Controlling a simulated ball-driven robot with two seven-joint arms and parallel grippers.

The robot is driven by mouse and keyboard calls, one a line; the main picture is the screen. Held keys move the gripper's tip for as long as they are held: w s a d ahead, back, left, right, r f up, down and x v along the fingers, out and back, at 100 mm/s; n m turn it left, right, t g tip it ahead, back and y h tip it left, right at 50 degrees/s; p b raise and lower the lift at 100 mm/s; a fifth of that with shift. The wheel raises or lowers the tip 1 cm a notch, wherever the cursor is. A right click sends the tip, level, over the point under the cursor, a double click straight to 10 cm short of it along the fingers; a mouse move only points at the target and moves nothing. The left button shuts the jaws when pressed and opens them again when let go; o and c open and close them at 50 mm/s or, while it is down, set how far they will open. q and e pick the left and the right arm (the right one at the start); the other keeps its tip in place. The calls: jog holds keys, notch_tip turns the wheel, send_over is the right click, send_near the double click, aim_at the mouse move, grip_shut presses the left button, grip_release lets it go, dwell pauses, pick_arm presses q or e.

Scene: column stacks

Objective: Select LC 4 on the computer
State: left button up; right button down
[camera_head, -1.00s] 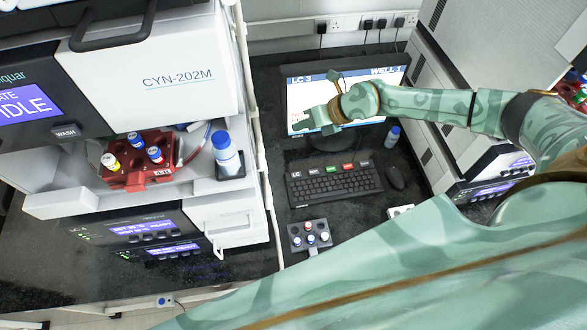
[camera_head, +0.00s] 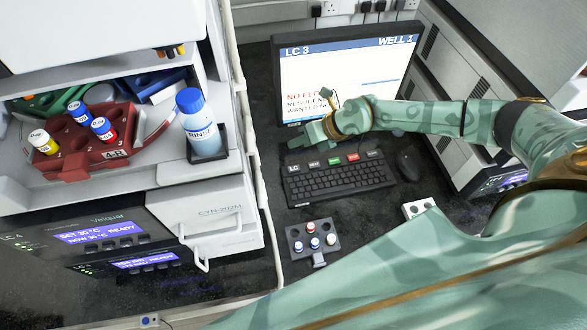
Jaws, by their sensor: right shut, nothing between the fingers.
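The computer monitor (camera_head: 345,62) stands at the back and shows "LC 3" at top left and "WELL 1" at top right. Red text beginning "NO FLO" is partly hidden behind my right gripper. The black keyboard (camera_head: 337,186) lies below it, with a top row of labelled keys including a dark LC key (camera_head: 294,169), a green key (camera_head: 334,161) and a red key (camera_head: 353,157). My right gripper (camera_head: 304,137) is shut and empty, between the screen's lower edge and the keyboard's upper left part; I cannot tell its height. My left gripper is not in view.
A mouse (camera_head: 408,166) lies right of the keyboard. A dark vial rack (camera_head: 296,249) with several capped vials sits in front. At left, a machine holds a red rack (camera_head: 88,158) and a RINSE bottle (camera_head: 204,139). Another cabinet stands at right.

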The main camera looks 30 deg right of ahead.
jog(key=shift+f, duration=0.1)
jog(key=b, duration=0.7)
send_over(298, 169)
notch_tip(298, 169, down, 7)
jog(key=shift+f, duration=0.8)
jog(key=shift+f, duration=0.15)
dwell(1.0)
jog(key=shift+f, duration=0.3)
jog(key=shift+f+b, duration=0.4)
jog(key=shift+b, duration=0.05)
dwell(0.5)
jog(key=shift+r+p, duration=0.85)
jog(key=shift+p, duration=0.05)
jog(key=shift+r, duration=0.1)
